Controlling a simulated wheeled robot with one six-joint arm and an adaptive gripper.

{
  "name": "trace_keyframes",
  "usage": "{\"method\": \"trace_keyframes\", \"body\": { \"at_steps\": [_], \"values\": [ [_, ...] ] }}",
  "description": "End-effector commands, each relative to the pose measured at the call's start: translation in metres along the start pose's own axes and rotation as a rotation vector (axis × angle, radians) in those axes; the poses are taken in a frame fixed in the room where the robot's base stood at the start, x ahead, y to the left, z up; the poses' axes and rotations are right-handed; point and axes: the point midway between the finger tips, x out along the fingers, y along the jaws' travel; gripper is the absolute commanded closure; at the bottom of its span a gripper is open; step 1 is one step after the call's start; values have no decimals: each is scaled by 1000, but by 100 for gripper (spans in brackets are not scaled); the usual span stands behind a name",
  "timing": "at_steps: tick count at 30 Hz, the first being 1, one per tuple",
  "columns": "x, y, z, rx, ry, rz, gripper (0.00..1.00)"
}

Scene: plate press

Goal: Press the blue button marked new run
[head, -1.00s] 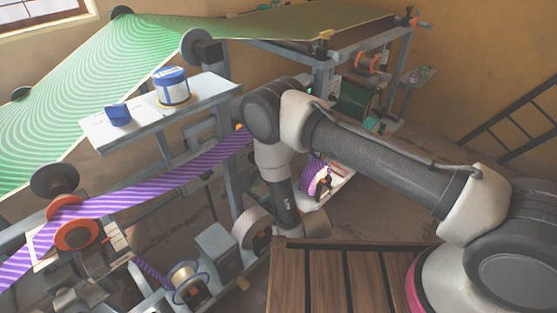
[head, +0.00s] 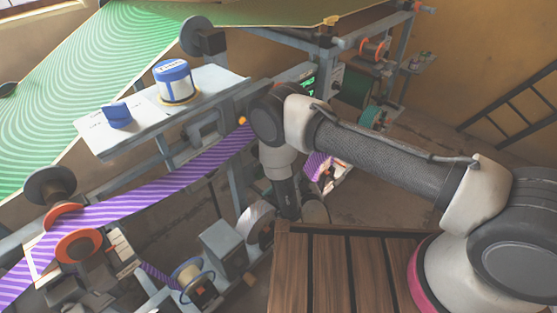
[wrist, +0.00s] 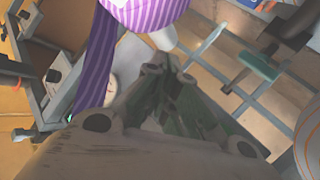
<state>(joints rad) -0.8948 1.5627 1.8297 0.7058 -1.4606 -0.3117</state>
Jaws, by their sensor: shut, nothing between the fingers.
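I cannot make out a blue button marked new run in either view. A small dark screen with green text (head: 309,85) shows just behind my arm's elbow in the head view; its lettering is too small to read. My gripper (wrist: 166,66) is shut and empty in the wrist view, with its fingertips close to a purple striped roll (wrist: 146,12). How far apart they are I cannot tell. In the head view my gripper is not clearly visible beyond the forearm.
A white shelf (head: 100,140) holds a blue-lidded jar (head: 174,86) and a small blue object (head: 117,115). A purple striped web (head: 150,195) and a green patterned web (head: 90,80) run through the machine frame. A dark railing (head: 510,110) stands at right.

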Motion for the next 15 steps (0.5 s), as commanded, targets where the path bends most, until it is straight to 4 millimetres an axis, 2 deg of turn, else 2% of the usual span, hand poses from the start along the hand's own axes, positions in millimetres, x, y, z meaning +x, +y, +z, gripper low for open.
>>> {"method": "trace_keyframes", "body": {
  "at_steps": [5,15],
  "values": [
    [7,-5,-5,1,1,0,100],
    [39,-29,-29,3,2,0,100]
  ]
}}
